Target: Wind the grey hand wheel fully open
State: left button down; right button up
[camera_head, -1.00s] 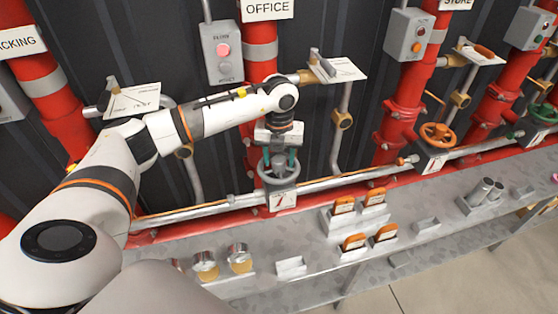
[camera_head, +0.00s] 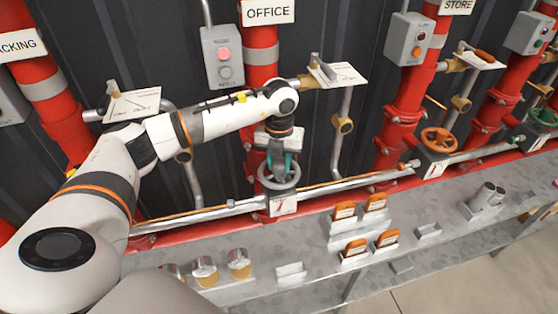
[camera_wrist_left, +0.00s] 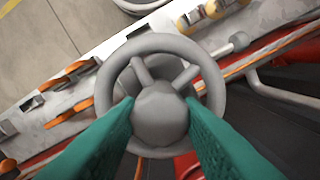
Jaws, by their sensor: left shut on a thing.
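The grey hand wheel (camera_head: 266,181) sits on the red pipe below the OFFICE sign, above a small white indicator plate (camera_head: 283,205) with a red mark too small to read. My left gripper (camera_head: 280,163) reaches down onto the wheel from above, its teal fingers inside the rim. In the left wrist view, the wheel rim (camera_wrist_left: 217,88) surrounds a round grey hub (camera_wrist_left: 160,118) with spokes. The left gripper (camera_wrist_left: 160,104) is shut on the hub, one finger on each side. My right gripper is out of view.
An orange hand wheel (camera_head: 440,138) and a green one (camera_head: 545,117) stand on pipes to the right. A grey box with a lit red button (camera_head: 224,55) is above left. A grey shelf (camera_head: 330,262) below holds orange-topped tags (camera_head: 355,247) and several brass-and-silver cylinders (camera_head: 239,262).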

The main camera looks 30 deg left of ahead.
pick_arm(q)
jog(key=n+p, duration=0.1)
jog(key=n, duration=0.3)
jog(key=shift+r+n, duration=0.1)
jog(key=shift+n, duration=1.3)
jog(key=shift+d, duration=0.1)
jog(key=n+p, duration=0.2)
jog(key=n, duration=0.1)
jog(key=shift+n, duration=0.4)
jog(key=n+p, duration=0.1)
jog(key=n, duration=0.2)
jog(key=shift+n, duration=0.3)
jog(key=c, duration=0.8)
grip_release()
jog(key=shift+c, duration=0.2)
